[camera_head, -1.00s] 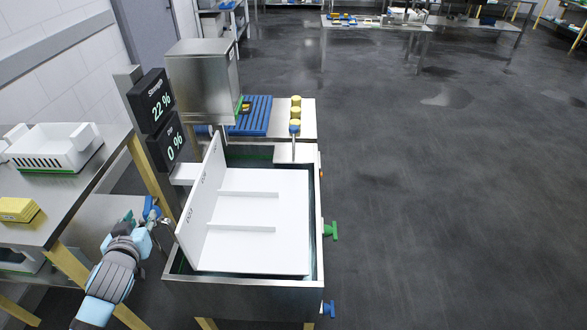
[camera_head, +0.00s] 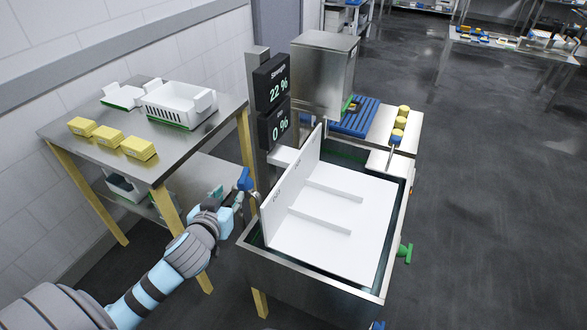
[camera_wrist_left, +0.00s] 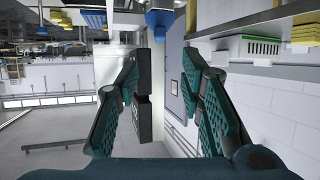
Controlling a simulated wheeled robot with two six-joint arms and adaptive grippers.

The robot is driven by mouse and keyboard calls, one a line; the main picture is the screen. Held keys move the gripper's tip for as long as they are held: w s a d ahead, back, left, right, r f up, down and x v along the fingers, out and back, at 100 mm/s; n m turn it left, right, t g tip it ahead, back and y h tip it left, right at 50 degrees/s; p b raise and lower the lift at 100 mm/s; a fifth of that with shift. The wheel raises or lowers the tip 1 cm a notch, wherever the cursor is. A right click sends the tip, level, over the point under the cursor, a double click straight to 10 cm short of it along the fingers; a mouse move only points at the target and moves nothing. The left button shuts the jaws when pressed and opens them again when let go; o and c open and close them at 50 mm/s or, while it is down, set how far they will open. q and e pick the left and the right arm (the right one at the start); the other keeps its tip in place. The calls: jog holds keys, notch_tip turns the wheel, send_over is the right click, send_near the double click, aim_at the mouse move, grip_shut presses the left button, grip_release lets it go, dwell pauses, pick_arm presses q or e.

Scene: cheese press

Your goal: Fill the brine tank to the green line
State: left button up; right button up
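The brine tank (camera_head: 310,281) is a steel basin at the centre of the head view. White panels (camera_head: 335,215) with ribs stand and lie in it, hiding most of its inside. A dark green strip (camera_head: 345,158) shows at its far inner wall. I cannot make out a water surface. A blue handle (camera_head: 245,180) is at the tank's left side; a blue part (camera_wrist_left: 160,21) also shows at the top of the left wrist view. My left gripper (camera_head: 238,201) is close beside the handle, with its fingers (camera_wrist_left: 168,103) apart and nothing between them. My right gripper is not in view.
Two black displays (camera_head: 271,83) read 22 % and 0 %. A green valve handle (camera_head: 405,252) is on the tank's right side. A side table (camera_head: 190,150) at left holds yellow blocks (camera_head: 138,148) and a white crate (camera_head: 178,103). Open floor lies right.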

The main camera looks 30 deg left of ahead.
aim_at(243, 178)
pick_arm(q)
jog(key=b+x, duration=0.2)
jog(key=x, duration=1.2)
jog(key=shift+w+f, duration=0.25)
jog(key=shift+f, duration=0.05)
jog(key=shift+w, duration=0.1)
